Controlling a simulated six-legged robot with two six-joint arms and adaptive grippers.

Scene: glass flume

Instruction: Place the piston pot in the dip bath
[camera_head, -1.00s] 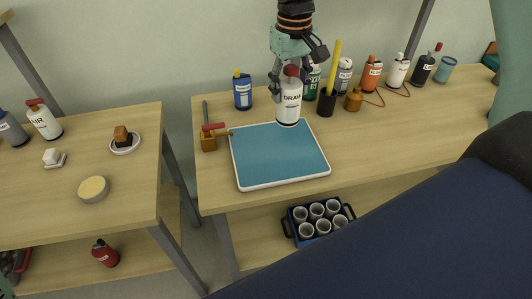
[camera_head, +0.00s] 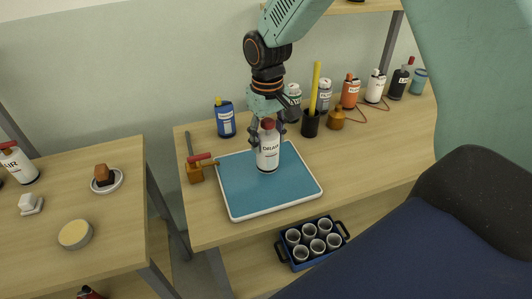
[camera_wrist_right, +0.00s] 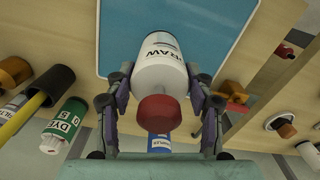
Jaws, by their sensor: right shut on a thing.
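In the right wrist view the fingers (camera_wrist_right: 160,105) flank the bottle (camera_wrist_right: 160,72). A small brass-coloured pot (camera_head: 336,119) stands on the bench right of the black pen cup. I cannot tell for certain which things are the piston pot and dip bath. My left gripper is not in view.
A blue bottle (camera_head: 226,120) and a brass block with a red handle (camera_head: 196,172) stand left of the tray. Several bottles line the back right, beside a black cup (camera_head: 310,124) with a yellow stick. A crate of cups (camera_head: 282,249) sits below. Another table (camera_head: 110,215) is left.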

